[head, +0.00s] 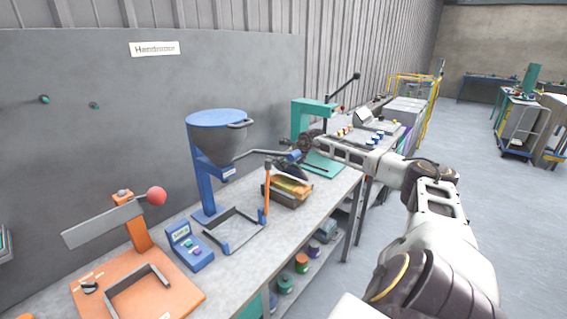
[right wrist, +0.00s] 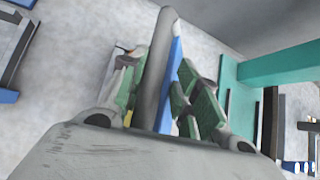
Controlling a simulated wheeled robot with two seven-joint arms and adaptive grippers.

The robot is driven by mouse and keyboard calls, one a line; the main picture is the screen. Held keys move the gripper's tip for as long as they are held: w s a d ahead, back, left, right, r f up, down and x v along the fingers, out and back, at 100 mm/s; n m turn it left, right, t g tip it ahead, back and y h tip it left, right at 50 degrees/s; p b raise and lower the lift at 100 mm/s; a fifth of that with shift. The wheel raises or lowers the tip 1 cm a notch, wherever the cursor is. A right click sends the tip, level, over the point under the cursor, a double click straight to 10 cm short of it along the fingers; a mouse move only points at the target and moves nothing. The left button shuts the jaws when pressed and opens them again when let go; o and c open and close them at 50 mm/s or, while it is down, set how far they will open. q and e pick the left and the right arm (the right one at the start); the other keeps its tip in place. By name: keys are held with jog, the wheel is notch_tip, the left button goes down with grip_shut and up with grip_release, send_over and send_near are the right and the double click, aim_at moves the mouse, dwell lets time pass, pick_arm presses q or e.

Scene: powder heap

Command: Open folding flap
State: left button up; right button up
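A blue stand carries a grey hopper (head: 218,140) with a blue rim. A grey lever (head: 252,153) runs from below the hopper to the right; I cannot make out a separate flap. My right gripper (head: 288,160) is at the lever's far end. In the right wrist view a grey bar (right wrist: 157,65), apparently this lever, passes between the green-padded fingers of my right gripper (right wrist: 160,85). A blue strip (right wrist: 174,80) shows beside the bar. Whether the pads press on the bar is unclear. My left gripper is out of view.
Under the hopper is a grey and blue frame (head: 236,246), with a blue button box (head: 188,248) to its left. An orange board (head: 182,297) with a red-knobbed arm is front left.

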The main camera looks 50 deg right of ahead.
jog(key=shift+s+d+r, duration=0.1)
jog(key=shift+s+r, duration=0.1)
jog(key=shift+r, duration=0.15)
jog(key=v, duration=1.1)
jog(key=shift+s+a, duration=0.15)
jog(key=shift+a, duration=0.05)
dwell(1.0)
jog(key=shift+f, duration=0.1)
dwell(0.3)
